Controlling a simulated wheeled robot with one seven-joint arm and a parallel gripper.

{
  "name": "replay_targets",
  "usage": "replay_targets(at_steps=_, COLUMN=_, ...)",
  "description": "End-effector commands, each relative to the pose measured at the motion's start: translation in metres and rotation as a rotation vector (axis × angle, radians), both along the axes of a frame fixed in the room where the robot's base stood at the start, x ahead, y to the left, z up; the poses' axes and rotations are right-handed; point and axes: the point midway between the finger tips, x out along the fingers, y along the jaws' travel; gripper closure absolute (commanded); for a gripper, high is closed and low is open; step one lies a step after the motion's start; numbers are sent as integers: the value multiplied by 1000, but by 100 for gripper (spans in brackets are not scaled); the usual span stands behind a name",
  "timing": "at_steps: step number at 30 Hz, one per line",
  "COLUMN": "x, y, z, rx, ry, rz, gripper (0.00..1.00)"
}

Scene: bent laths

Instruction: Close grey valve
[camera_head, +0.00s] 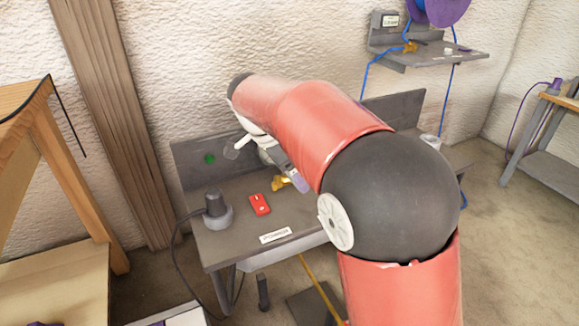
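My red and black arm fills the middle of the view and reaches over a grey bench (222,242). Its wrist bends down behind the forearm, and my gripper (292,178) shows only in part, low over the bench beside a small yellow piece (279,184). I cannot tell whether the gripper touches it, or whether its fingers are open or shut. No part stands out clearly as a grey valve. The arm hides the bench's middle and right.
A dark cylinder on a grey base (217,209), with a cable, stands at the bench's left. A red box (259,204) and a white label (275,235) lie near the front. A wall shelf (440,54) is at upper right. A wooden table (40,150) stands left.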

Motion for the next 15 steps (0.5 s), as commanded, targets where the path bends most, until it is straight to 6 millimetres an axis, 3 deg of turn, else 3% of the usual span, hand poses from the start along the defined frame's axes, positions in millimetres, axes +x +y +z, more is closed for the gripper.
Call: replay_targets(at_steps=15, x=-1, y=2, z=1, rx=3, ry=-1, rz=-60, gripper=54)
